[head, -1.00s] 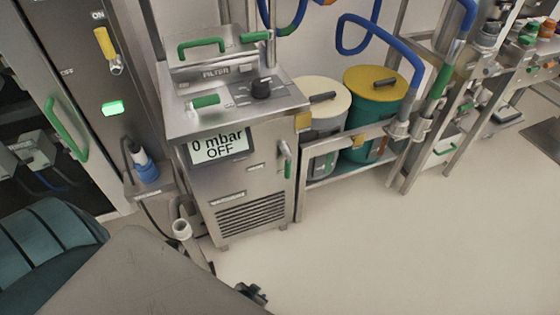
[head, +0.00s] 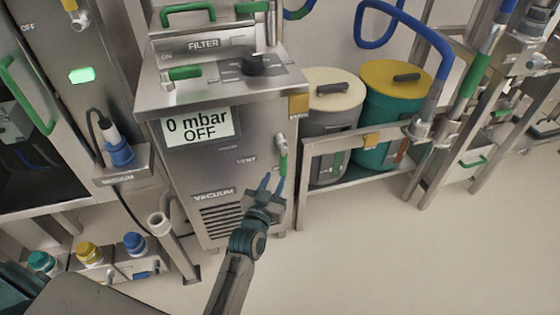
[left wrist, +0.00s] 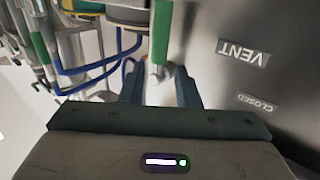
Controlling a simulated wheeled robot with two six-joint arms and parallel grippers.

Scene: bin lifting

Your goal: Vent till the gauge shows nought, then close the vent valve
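The gauge display (head: 197,127) on the steel vacuum unit reads "0 mbar OFF" in the head view. The vent valve handle (head: 283,163) is green and points down from its hub on the unit's front, right of the VENT label. My left gripper (head: 271,184) is open, close to the handle at its lower left in the head view. In the left wrist view, the green handle (left wrist: 161,33) and its pale end show between the two fingers (left wrist: 160,88), with no clear contact. A CLOSED label (left wrist: 258,103) appears upside down there. My right gripper is not in view.
A shelf frame (head: 345,140) with a cream-lidded drum (head: 330,88) and a yellow-lidded teal drum (head: 395,85) stands right of the unit. A white-ended pipe (head: 160,222) stands at lower left. The floor (head: 400,260) on the right is clear.

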